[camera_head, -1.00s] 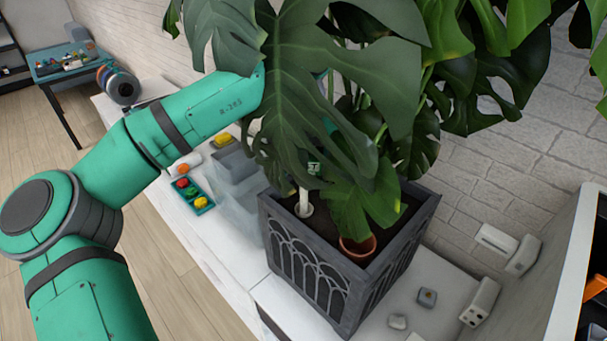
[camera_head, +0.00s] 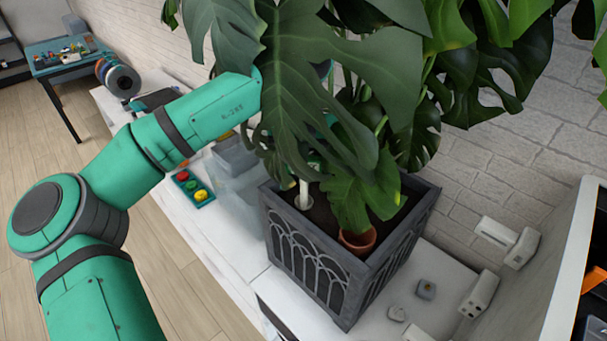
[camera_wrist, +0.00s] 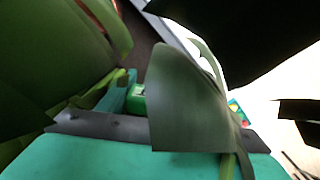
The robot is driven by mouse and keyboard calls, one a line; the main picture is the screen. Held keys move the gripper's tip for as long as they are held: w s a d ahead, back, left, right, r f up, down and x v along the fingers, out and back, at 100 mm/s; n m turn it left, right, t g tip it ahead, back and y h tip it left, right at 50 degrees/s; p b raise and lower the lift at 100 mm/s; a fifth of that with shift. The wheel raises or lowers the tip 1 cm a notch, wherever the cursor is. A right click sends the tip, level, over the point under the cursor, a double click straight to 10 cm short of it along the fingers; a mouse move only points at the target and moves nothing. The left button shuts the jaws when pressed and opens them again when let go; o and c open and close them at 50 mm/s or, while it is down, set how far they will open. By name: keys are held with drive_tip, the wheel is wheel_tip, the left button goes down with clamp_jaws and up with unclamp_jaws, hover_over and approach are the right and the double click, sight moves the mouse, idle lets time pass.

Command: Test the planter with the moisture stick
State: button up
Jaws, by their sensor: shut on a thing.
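The dark grey planter (camera_head: 306,262) stands on the white bench with a large leafy plant in it. A pale upright stick (camera_head: 304,190) shows at its left inner side, its lower end at a pale ring on the soil. Leaves hide its top. In the wrist view a green block (camera_wrist: 138,98), likely the stick's head, sits by a teal finger. My gripper (camera_wrist: 128,97) is shut on it, largely covered by leaves. How deep the stick sits cannot be told.
A small terracotta pot (camera_head: 357,241) sits in the soil at the planter's right. Big leaves (camera_head: 335,85) surround my forearm's end. A tray with coloured knobs (camera_head: 193,187) and translucent bins (camera_head: 232,170) stand left of the planter. Small grey blocks (camera_head: 425,289) lie to its right.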

sight(304, 158)
idle(0.4)
drive_tip(key=o, duration=1.2)
drive_tip(key=shift+o, duration=0.2)
drive_tip(key=o, duration=0.5)
drive_tip(key=shift+r, duration=4.5)
